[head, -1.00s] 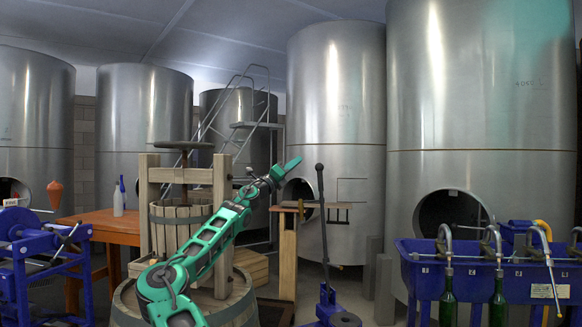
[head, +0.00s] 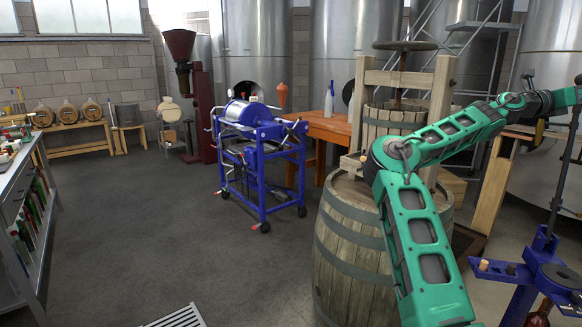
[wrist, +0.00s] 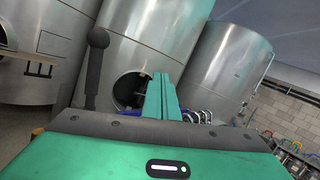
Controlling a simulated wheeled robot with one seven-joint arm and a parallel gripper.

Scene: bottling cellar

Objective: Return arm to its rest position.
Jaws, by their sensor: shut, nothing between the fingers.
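My arm is green and shows on the right in the head view, rising and then stretching to the right edge. Its far end is cut off there. In the wrist view my gripper (wrist: 162,82) has its green fingers together, with nothing between them. The fingers point toward a steel tank (wrist: 146,40) with a dark round opening. A dark lever with a round knob (wrist: 98,38) stands just left of the fingers in that view; I cannot tell how far off it is.
A wooden barrel (head: 345,240) and a wooden press (head: 398,80) stand close to my arm. A blue stand with a lever (head: 530,290) is at the lower right. A blue wheeled machine (head: 255,140) is in the middle. The grey floor (head: 150,220) at left is open.

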